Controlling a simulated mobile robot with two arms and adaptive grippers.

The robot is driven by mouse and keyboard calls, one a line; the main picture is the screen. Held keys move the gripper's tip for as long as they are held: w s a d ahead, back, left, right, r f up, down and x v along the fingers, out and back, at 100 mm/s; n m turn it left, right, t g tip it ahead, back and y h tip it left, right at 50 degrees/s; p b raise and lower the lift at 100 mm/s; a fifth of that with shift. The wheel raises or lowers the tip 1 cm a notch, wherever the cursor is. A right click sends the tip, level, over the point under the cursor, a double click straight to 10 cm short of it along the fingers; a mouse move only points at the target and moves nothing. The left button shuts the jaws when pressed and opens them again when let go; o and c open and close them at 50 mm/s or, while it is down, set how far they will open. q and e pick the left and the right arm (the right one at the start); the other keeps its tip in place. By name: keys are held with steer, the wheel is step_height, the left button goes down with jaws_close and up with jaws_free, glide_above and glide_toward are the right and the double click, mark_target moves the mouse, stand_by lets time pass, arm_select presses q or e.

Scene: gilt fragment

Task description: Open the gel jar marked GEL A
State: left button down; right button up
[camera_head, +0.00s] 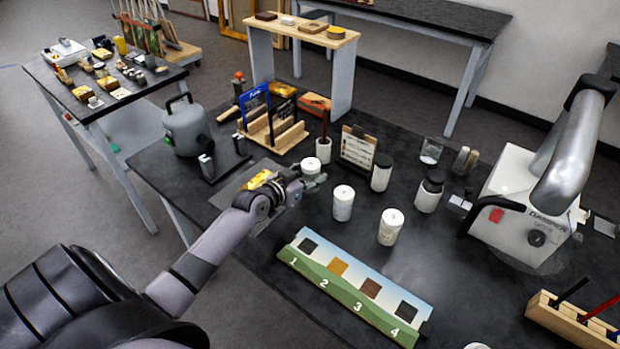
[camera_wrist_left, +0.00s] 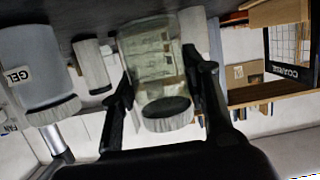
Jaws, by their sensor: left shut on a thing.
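My left gripper (camera_head: 308,182) is at the middle of the dark table and is shut on a small jar with a pale lid (camera_head: 311,166). In the left wrist view, which looks upside down, the jar (camera_wrist_left: 152,58) stands between the two dark fingers (camera_wrist_left: 165,80). In the head view two white jars (camera_head: 343,202) (camera_head: 391,227) stand to the right of the gripper.
A board with swatches numbered 1 to 4 (camera_head: 352,289) lies in front. A wooden rack (camera_head: 272,132), a grey canister (camera_head: 185,127) and dark-lidded jars (camera_head: 429,191) stand behind and around. A white machine (camera_head: 518,215) fills the right. Some bare table lies between board and machine.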

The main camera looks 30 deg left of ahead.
arm_select(q)
steer(key=shift+w+f, duration=0.1)
steer(key=shift+f, duration=0.6)
steer(key=shift+f+b, duration=0.3)
steer(key=c, duration=0.9)
jaws_free()
steer(key=shift+s+r+p, duration=0.2)
steer(key=shift+r+p, duration=0.2)
steer(key=b+v, duration=0.1)
steer(key=v, duration=0.9)
steer(key=shift+s, duration=0.35)
steer(key=shift+s+a+r, duration=0.1)
steer(key=shift+s+r, duration=0.1)
steer(key=shift+s, duration=0.3)
